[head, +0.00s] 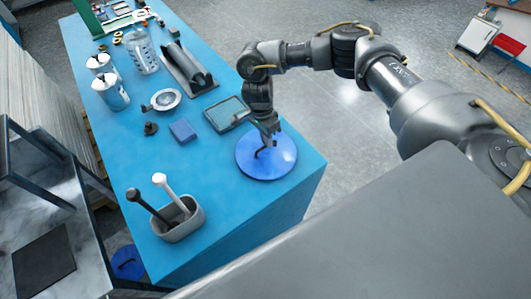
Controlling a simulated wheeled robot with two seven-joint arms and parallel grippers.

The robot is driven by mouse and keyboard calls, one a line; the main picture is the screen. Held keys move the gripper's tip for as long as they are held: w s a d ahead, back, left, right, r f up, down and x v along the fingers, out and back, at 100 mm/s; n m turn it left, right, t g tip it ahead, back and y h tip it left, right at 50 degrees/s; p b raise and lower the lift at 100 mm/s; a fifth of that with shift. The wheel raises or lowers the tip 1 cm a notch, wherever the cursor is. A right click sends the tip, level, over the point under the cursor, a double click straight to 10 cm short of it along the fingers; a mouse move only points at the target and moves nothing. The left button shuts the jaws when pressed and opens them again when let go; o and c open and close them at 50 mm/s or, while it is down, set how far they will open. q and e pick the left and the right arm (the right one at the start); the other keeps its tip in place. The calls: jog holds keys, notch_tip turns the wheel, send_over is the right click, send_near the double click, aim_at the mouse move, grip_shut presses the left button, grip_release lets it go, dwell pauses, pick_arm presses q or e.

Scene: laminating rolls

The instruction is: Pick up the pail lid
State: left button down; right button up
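The round blue pail lid (285,160) lies flat near the right front edge of the blue table. My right gripper (267,143) points down over the lid's middle, with its tips at or just above a small dark part that may be the lid's handle. The gripper is small and dark here. I cannot tell whether its fingers are open or shut, or whether they touch the lid. My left gripper is not in view.
On the blue table (235,205), a grey holder (180,228) with a black and a white handle stands left of the lid. A tray (226,114), a blue block (183,131) and a small bowl (165,99) lie behind. Cans (111,91) stand farther back.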

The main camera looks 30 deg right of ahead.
aim_at(266, 149)
jog(key=f, duration=0.3)
jog(key=shift+s+d+b, duration=0.2)
jog(key=shift+s+b, duration=0.05)
jog(key=shift+b, duration=0.05)
jog(key=shift+r, duration=0.1)
jog(key=shift+c, duration=0.2)
grip_shut()
jog(key=shift+r, duration=0.15)
